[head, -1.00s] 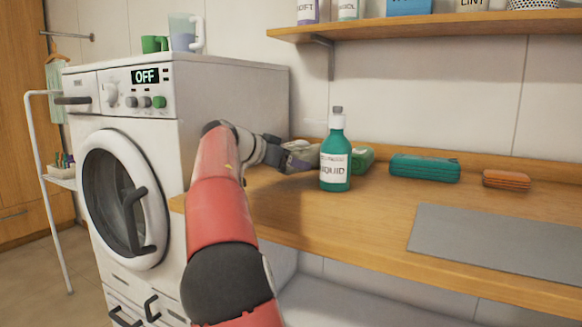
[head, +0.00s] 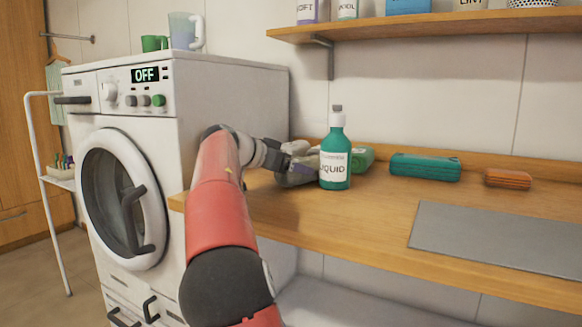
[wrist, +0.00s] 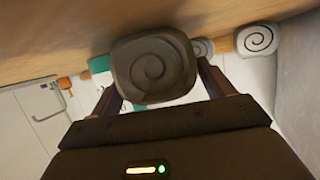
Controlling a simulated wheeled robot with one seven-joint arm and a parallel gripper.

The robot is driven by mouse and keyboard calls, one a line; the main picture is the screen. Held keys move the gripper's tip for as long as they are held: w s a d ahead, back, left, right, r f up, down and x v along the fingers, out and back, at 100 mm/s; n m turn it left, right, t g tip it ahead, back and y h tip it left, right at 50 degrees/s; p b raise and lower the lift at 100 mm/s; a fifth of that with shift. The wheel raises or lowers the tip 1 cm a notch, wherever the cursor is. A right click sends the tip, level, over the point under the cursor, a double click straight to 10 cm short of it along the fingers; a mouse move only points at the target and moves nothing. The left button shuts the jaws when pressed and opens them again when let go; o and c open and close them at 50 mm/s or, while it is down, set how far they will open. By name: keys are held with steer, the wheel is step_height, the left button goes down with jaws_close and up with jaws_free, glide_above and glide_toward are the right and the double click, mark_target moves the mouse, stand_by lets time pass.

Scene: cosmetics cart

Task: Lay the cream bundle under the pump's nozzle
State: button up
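A teal pump bottle (head: 334,160) with a white and grey top and a label reading "LIQUID" stands upright on the wooden counter; its nozzle is hard to make out. My gripper (head: 299,166) is just left of the bottle, low over the counter. In the wrist view, a rolled bundle with a spiral end (wrist: 152,67) fills the space between my gripper's fingers (wrist: 160,85), which touch its sides. It looks grey-brown in shadow, so I cannot tell whether it is the cream one. A paler spiral-ended bundle (wrist: 258,39) lies apart at the right.
A green bundle (head: 362,158), a teal bundle (head: 425,167) and an orange bundle (head: 508,178) lie along the counter's back. A grey mat (head: 500,238) lies at the right. The washing machine (head: 230,90) stands left. The counter front before the bottle is clear.

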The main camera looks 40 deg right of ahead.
steer(key=shift+o, duration=0.4)
steer(key=shift+f, duration=0.6)
steer(key=shift+r+p, duration=0.3)
steer(key=r+v, duration=0.1)
steer(key=v, duration=1.1)
steer(key=shift+r, duration=0.15)
